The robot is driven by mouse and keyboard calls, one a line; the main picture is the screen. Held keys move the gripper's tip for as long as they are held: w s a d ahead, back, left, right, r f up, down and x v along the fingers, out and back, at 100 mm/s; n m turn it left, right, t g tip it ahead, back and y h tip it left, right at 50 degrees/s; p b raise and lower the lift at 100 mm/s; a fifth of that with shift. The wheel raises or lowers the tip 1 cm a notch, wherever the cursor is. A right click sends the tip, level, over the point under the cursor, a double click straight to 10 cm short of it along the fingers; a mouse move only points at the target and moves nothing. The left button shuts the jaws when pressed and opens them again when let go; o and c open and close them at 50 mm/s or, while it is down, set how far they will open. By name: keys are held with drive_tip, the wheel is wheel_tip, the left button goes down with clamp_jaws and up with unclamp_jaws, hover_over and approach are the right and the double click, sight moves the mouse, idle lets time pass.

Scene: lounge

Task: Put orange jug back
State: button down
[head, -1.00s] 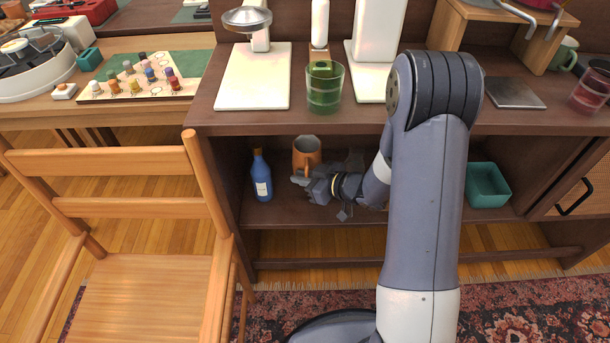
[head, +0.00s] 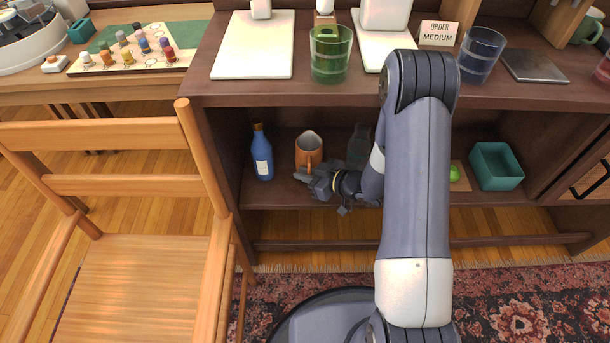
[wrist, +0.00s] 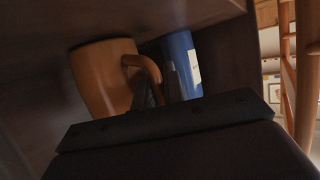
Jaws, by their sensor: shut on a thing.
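The orange jug (head: 308,147) is inside the low shelf, upright, between the blue bottle and my arm in the head view. In the wrist view the jug (wrist: 103,78) fills the left, with its handle (wrist: 146,74) on its right side. My gripper (head: 304,174) reaches into the shelf from the right and is shut on the jug's handle. In the wrist view the dark finger stands at the handle, and the other finger is hidden. I cannot tell whether the jug's base touches the shelf board.
A blue bottle (head: 262,155) stands just left of the jug and also shows in the wrist view (wrist: 182,65). A clear bottle (head: 358,146) stands to the right behind my arm. A teal bin (head: 497,167) is further right. A wooden chair (head: 100,190) stands at the left front.

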drive_tip(key=c, duration=1.9)
unclamp_jaws()
drive_tip(key=shift+f, duration=0.15)
drive_tip(key=shift+c, duration=0.2)
drive_tip(key=o, duration=0.5)
drive_tip(key=shift+c, duration=0.2)
drive_tip(key=shift+r, duration=0.25)
drive_tip(key=p+v, duration=0.3)
drive_tip(key=v, duration=0.9)
